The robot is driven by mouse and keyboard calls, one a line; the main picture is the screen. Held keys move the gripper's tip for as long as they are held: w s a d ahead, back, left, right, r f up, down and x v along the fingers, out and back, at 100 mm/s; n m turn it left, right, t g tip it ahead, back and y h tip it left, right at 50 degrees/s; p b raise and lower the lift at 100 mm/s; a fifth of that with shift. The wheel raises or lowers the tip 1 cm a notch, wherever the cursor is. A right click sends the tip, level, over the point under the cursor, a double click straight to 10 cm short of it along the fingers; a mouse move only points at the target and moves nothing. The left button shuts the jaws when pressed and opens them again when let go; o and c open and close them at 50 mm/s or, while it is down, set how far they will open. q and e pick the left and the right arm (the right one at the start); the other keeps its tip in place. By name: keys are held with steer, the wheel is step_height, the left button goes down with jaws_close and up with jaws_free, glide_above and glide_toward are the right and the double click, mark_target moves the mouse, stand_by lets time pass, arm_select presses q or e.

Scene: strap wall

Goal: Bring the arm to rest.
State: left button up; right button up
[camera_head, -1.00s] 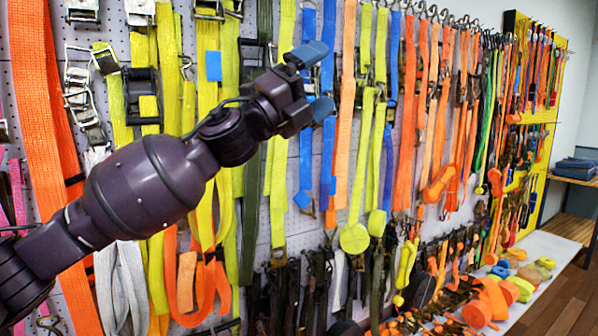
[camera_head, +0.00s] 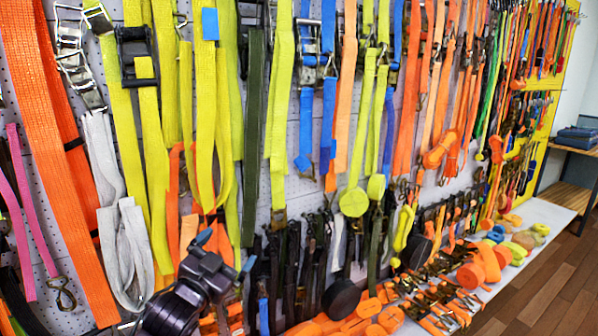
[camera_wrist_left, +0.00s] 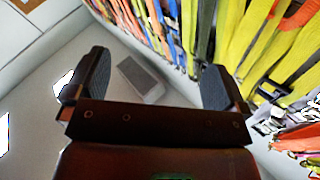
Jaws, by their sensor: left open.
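My left gripper (camera_head: 225,250) is low in the head view, in front of the hanging straps, with its blue fingertips apart. The left wrist view also shows my left gripper (camera_wrist_left: 150,85), its two dark fingers wide apart with nothing between them. Behind the fingers are a pale surface and a light grey box-like shape. Most of my left arm is below the head view's edge. My right gripper is in neither view.
A pegboard wall is hung with yellow straps (camera_head: 207,100), orange straps (camera_head: 60,160) and several others. A white shelf (camera_head: 540,216) with rolled straps runs along its foot. A wooden bench (camera_head: 568,196) stands at the far right. Wooden floor (camera_head: 560,290) shows clear at lower right.

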arm_select(q)
steer(key=s+a+f+n+g+y, duration=0.1)
steer(key=s+a+f+n+y, duration=0.15)
steer(key=s+f, duration=0.35)
steer(key=s+a+f+n+g+y, duration=0.1)
steer(key=s+a+f+n, duration=0.2)
steer(key=f, duration=0.5)
steer(key=s+a+f+n+g+y, duration=0.1)
steer(key=s+a+f+y, duration=0.1)
steer(key=s+a+f, duration=0.4)
steer(key=s+a+f+n+g+y, duration=0.1)
steer(key=s+f+n+g, duration=0.1)
steer(key=s+f, duration=1)
steer(key=shift+s+a+g+y, duration=0.35)
steer(key=shift+s+g, duration=0.35)
steer(key=shift+s, duration=0.4)
steer(key=shift+d, duration=0.1)
